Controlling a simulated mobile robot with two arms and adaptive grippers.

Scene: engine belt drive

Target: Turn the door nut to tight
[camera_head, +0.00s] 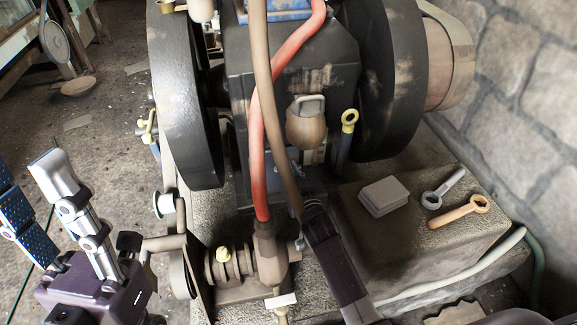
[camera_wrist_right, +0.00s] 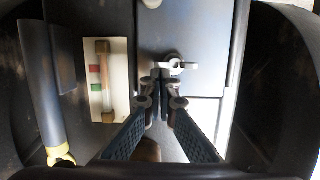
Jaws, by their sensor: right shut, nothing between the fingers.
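In the head view my right gripper (camera_head: 312,203) is low against the engine front, and I cannot make out the nut there.
Two dark flywheels (camera_head: 185,95) (camera_head: 392,80) flank the engine. A red hose (camera_head: 262,150) and a brown pipe run down its front. A grey box (camera_head: 384,196) and two wrenches (camera_head: 460,211) (camera_head: 443,188) lie on the stone plinth at right. A gauge (camera_wrist_right: 104,80) is left of the door.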

